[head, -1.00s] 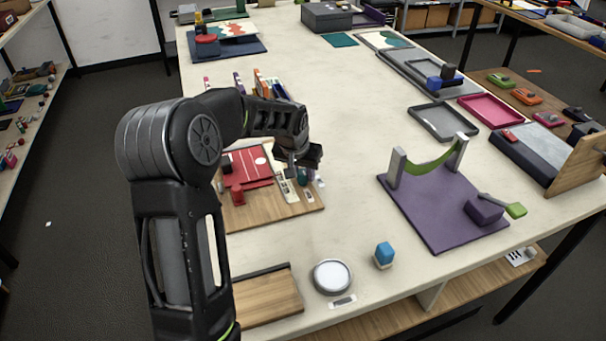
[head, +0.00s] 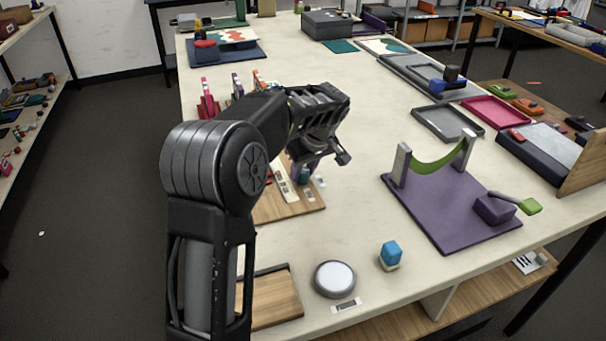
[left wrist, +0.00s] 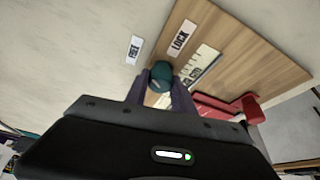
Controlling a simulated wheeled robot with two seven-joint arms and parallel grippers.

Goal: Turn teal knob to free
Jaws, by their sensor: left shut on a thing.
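The teal knob (left wrist: 161,72) is at the edge of a wooden board (left wrist: 240,55) in the left wrist view, and a bit of it shows in the head view (head: 305,176). My left gripper (left wrist: 161,84) is shut on the knob, one finger on each side. A "LOCK" label (left wrist: 180,38) lies on the board, and a "FREE" label (left wrist: 135,49) lies on the pale table beside it. The knob's pointing direction cannot be told. My right gripper is not in view.
A red part (left wrist: 248,108) is near the knob on the board. The purple base with a green strap (head: 436,160) stands to the right. A white round button (head: 334,279) and a blue block (head: 390,254) are nearer the front. The table between is clear.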

